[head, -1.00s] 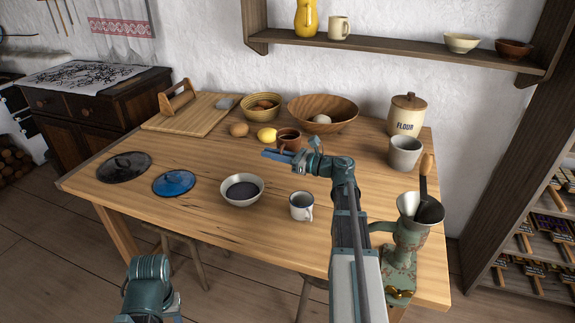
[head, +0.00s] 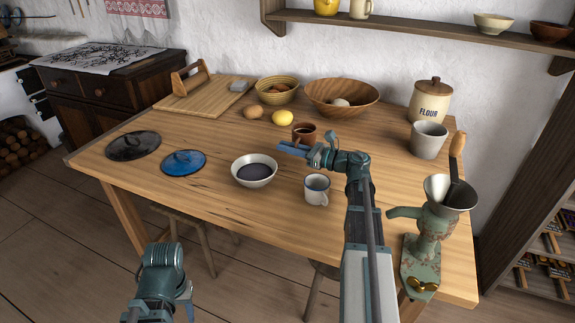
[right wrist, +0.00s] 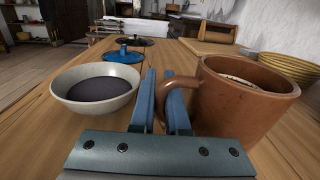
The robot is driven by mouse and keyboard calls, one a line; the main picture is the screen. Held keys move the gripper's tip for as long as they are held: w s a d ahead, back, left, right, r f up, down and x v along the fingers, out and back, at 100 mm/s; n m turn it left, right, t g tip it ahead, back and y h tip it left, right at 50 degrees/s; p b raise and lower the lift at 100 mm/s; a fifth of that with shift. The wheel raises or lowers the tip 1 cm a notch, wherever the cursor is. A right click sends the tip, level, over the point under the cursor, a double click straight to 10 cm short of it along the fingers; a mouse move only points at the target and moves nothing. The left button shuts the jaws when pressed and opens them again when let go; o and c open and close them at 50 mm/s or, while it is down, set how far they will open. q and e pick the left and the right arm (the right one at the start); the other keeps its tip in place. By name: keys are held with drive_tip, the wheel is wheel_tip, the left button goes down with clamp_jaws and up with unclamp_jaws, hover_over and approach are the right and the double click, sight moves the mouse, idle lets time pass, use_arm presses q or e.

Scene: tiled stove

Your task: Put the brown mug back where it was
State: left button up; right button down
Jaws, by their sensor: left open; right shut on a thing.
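My left gripper (head: 158,308) is open, low in front of the table and partly cut off by the frame's bottom edge.
A bowl with dark contents (head: 254,170) and a white enamel mug (head: 317,190) stand nearer the front. A lemon (head: 283,118), an egg (head: 253,112) and a wooden bowl (head: 342,97) lie behind. A green grinder (head: 428,240) stands at right. Two lids (head: 184,162) lie left.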

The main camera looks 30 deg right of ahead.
drive_tip(key=shift+f+b, duration=1.8)
drive_tip(key=shift+f, duration=0.2)
drive_tip(key=c, duration=0.9)
unclamp_jaws()
drive_tip(key=shift+r, duration=0.1)
drive_tip(key=shift+r, duration=0.2)
drive_tip(key=v, duration=0.7)
drive_tip(key=shift+s+d+f, duration=0.1)
drive_tip(key=shift+s+d, duration=0.05)
drive_tip(key=shift+s, duration=0.05)
